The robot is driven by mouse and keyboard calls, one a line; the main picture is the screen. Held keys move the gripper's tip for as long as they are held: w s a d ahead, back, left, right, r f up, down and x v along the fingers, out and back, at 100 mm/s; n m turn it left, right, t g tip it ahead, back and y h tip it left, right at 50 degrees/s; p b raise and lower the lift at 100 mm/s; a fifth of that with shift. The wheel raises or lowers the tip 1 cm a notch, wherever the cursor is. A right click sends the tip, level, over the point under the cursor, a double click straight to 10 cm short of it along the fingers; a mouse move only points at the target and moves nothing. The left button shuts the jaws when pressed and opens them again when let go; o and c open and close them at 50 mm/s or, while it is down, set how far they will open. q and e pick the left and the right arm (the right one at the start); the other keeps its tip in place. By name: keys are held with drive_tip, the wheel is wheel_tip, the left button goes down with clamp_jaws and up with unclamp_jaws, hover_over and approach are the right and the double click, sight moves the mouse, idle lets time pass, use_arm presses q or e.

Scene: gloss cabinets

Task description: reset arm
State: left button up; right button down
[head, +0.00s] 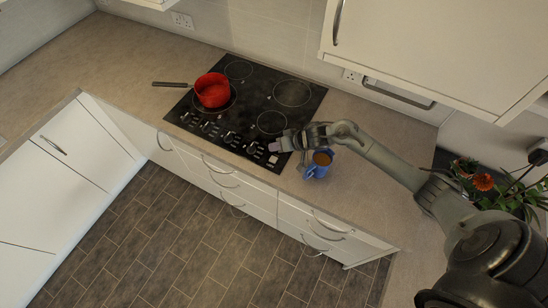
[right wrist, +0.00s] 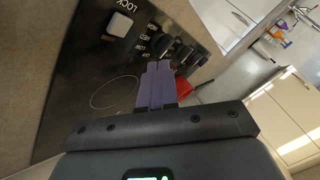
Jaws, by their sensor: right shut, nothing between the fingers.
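My right gripper (head: 275,147) is over the front right edge of the black hob (head: 290,77), close to its row of knobs. In the right wrist view its two purple fingers (right wrist: 156,86) are together with nothing between them. The hob panel (right wrist: 85,85) with its knobs and lettering lies beyond the fingertips there. My right arm reaches in from the right side of the head view. My left gripper is not in view.
A blue mug (head: 319,164) with brown contents stands on the counter (head: 365,195) just beside my right gripper. A red pan (head: 212,90) sits on the hob's left. A potted plant with orange flowers (head: 483,182) is near my arm. White wall cabinets (head: 440,45) hang above.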

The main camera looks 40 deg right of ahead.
drive_tip(key=s+a, duration=0.1)
drive_tip(key=a, duration=0.1)
drive_tip(key=s+a+f+n+h, duration=0.1)
drive_tip(key=a, duration=0.1)
drive_tip(key=s+a+n, duration=0.1)
drive_tip(key=s+a, duration=0.1)
drive_tip(key=shift+a+f, duration=0.25)
drive_tip(key=shift+a, duration=0.15)
drive_tip(key=s+a+r+n+g+h, duration=0.1)
drive_tip(key=s+a+r+g, duration=0.1)
drive_tip(key=s, duration=0.9)
drive_tip(key=s+a+r+n+g+h, duration=0.2)
drive_tip(key=s+a+r, duration=0.2)
drive_tip(key=s, duration=0.7)
drive_tip(key=shift+s+a+r+n+g, duration=0.2)
drive_tip(key=shift+s+r+n+g, duration=0.1)
drive_tip(key=shift+s, duration=0.1)
